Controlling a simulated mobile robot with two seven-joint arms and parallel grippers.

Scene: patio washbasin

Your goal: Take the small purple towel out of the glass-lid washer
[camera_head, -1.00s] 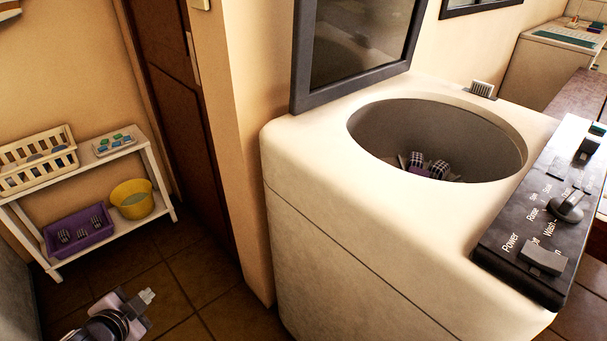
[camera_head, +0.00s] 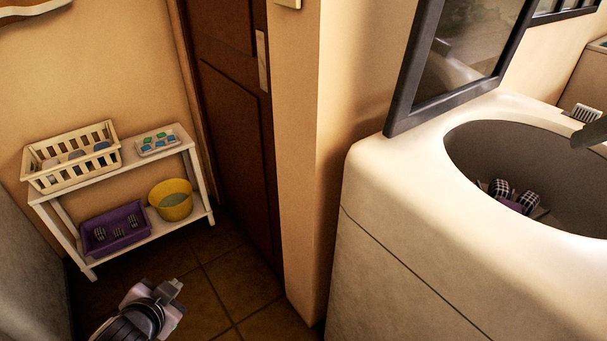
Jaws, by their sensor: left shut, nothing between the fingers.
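The washer (camera_head: 400,225) is white and stands at the right, with its dark-framed glass lid (camera_head: 455,60) raised. Inside the drum lies a small purple cloth (camera_head: 511,204), partly hidden by dark checkered pieces (camera_head: 528,201) beside it. I cannot tell the towel's full shape. My left gripper (camera_head: 168,291) is shut and empty, low over the floor at the lower left, well away from the washer. A dark grey part at the right edge reaches over the drum's rim; I cannot tell what it is. My right gripper is not recognisable in view.
A white shelf (camera_head: 108,178) stands by the left wall. It holds a cream basket (camera_head: 75,178), a small tray (camera_head: 158,147), a purple bin (camera_head: 116,228) with dark checkered items, and a yellow bucket (camera_head: 172,205). The tiled floor (camera_head: 235,280) before the brown door (camera_head: 235,120) is clear.

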